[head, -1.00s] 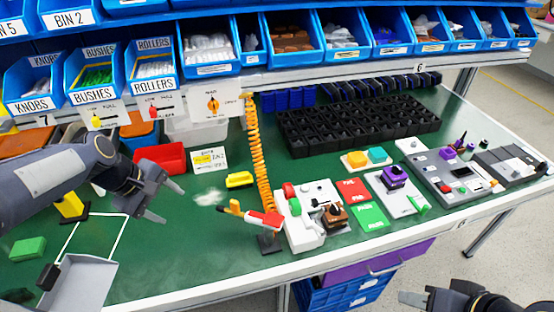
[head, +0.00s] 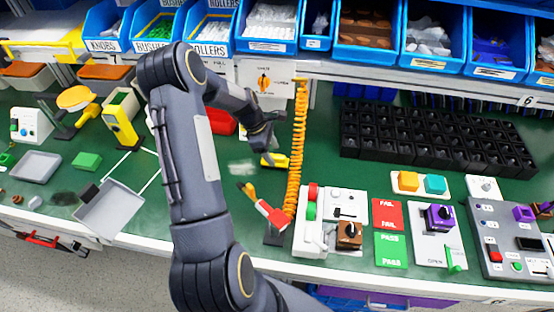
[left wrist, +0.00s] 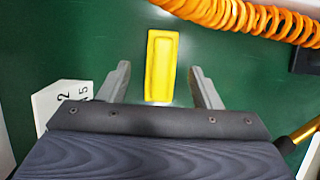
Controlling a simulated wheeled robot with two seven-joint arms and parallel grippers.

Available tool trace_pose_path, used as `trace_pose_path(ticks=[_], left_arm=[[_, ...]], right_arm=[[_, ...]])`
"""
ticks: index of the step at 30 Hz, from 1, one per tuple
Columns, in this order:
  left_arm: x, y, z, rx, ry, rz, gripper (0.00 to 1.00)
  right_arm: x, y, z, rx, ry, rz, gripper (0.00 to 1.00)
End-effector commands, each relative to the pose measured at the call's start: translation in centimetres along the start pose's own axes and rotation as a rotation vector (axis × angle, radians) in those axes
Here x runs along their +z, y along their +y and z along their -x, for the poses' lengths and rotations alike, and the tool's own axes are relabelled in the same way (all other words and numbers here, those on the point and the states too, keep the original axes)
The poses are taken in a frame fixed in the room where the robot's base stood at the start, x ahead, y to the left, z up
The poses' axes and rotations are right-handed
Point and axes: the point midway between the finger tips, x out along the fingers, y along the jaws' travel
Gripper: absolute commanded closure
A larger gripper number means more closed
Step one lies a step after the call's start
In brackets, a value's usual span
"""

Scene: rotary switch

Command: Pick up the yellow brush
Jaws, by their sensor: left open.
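The yellow brush (head: 275,160) lies on the green table top, just left of the orange coiled hose. In the left wrist view the brush (left wrist: 161,65) is a yellow block with a raised rim, lying lengthwise between the finger tips. My left gripper (head: 269,133) is at the brush, close above the table. In the left wrist view its two fingers (left wrist: 159,76) are open, one on each side of the brush, with green gaps between. I cannot tell the exact height of the fingers above it. My right gripper is not in view.
The orange coiled hose (head: 298,150) hangs close right of the brush, with a red-and-yellow tool (head: 270,213) below it. A red bin (head: 222,122) is behind my left arm. A black tray (head: 430,140) and control panels fill the right. A white label (left wrist: 62,100) lies left of the gripper.

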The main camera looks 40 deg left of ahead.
Motion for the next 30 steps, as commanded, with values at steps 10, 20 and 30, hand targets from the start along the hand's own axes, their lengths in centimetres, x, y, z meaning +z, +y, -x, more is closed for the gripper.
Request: trace_pose_path(ticks=[10,20,30], left_arm=[[0.0,-0.1,-3.0,0.0,0.0,-0.001,0.42],[0.0,-0.1,-3.0,0.0,0.0,-0.002,0.67],[0.0,-0.1,-2.9,0.0,0.0,-0.002,0.91]], right_arm=[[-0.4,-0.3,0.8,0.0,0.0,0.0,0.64],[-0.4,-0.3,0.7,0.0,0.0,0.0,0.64],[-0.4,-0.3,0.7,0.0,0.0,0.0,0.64]])
